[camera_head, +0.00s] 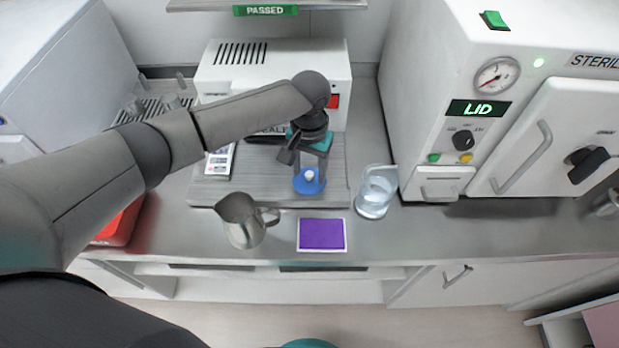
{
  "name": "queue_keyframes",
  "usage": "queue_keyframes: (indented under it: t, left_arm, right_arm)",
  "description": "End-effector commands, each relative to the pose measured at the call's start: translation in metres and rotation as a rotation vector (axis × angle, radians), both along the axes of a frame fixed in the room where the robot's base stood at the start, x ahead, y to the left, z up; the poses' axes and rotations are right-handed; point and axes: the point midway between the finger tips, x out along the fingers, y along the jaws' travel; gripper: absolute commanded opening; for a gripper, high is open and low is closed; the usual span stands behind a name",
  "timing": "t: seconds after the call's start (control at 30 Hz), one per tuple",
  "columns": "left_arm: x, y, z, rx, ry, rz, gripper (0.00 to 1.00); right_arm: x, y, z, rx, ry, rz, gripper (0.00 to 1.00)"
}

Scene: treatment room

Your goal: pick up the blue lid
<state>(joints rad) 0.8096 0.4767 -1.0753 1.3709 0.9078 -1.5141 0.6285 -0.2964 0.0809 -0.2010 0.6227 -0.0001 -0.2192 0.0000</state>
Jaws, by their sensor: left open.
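The blue lid (301,187) is a small round disc with a pale knob on top. It is on the ribbed grey board (335,197) in the middle of the counter. My left gripper (308,165) is open just behind and above the lid, with its fingers pointing down. I cannot tell whether a fingertip touches the lid or its knob. My left arm comes in from the left and hides part of the counter behind it. My right gripper is not in view.
Bare counter (450,230) lies at right front.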

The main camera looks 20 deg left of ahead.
Motion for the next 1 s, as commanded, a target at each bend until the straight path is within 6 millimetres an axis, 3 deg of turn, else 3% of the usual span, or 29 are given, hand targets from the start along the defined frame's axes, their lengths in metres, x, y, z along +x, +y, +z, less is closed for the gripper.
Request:
queue_keyframes:
  t: [0.1,0.6,1.0]
  left_arm:
    - [0.0,-0.0002,0.0004,0.0,0.0,0.0,0.57]
    - [0.0002,-0.0002,0.0008,0.0,0.0,0.0,0.01]
    - [0.0003,-0.0002,0.001,0.0,-0.001,0.0,0.0]
  right_arm:
    - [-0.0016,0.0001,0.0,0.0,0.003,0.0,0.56]
    - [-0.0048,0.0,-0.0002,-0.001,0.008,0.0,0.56]
    - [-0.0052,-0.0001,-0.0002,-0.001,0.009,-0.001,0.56]
